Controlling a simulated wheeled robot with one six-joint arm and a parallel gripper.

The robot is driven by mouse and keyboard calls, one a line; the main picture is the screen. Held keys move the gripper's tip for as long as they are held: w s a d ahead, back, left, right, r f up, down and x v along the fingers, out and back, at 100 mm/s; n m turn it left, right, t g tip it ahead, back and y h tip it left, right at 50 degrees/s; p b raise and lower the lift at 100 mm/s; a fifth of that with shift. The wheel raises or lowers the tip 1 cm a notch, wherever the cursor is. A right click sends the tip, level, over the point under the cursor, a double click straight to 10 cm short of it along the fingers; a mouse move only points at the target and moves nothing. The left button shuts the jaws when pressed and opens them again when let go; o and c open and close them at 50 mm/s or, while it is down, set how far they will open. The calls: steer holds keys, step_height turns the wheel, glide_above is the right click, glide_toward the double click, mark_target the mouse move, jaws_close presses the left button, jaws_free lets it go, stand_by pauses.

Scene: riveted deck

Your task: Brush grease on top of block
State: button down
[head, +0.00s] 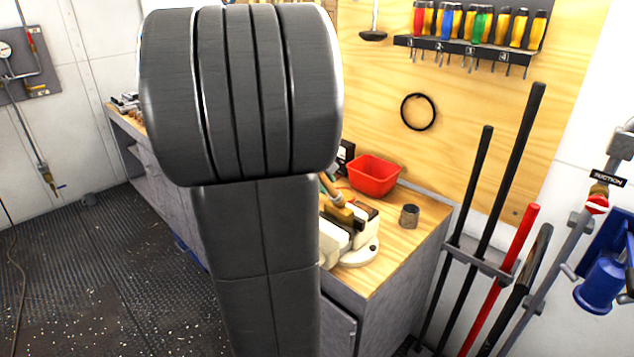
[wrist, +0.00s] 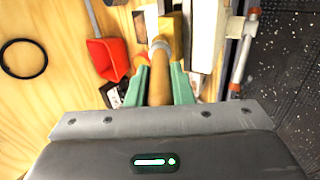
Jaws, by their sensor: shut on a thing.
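My gripper (wrist: 158,82), with green fingers, is shut on the wooden handle of a brush (wrist: 159,75) in the wrist view. The handle points away from me, toward a yellow-tan piece (wrist: 172,28) beside the pale vise (wrist: 206,35). I cannot tell if that piece is the block or part of the brush head. In the head view my arm hides most of the gripper. The vise (head: 357,253) stands on the bench there, with a yellow-brown piece (head: 345,214) at its jaws. Grease and contact between brush and block cannot be made out.
A red bin (head: 375,177) and a dark grey can (head: 409,216) stand on the wooden bench (head: 392,262) near the vise. A screwdriver rack (head: 470,50) hangs on the board behind. Long bars (head: 505,190) stand right of the bench. The deck at left is mostly open.

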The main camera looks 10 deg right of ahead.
steer(key=shift+w+d, duration=0.45)
steer(key=shift+d, duration=0.05)
steer(key=s+a, duration=0.1)
steer(key=s, duration=0.1)
steer(key=s+a+b, duration=0.1)
steer(key=shift+s+a, duration=0.1)
steer(key=shift+s, duration=0.25)
steer(key=shift+r+p, duration=2.5)
steer(key=shift+r, duration=0.5)
step_height(320, 180, up, 3)
steer(key=shift+p, duration=1.2)
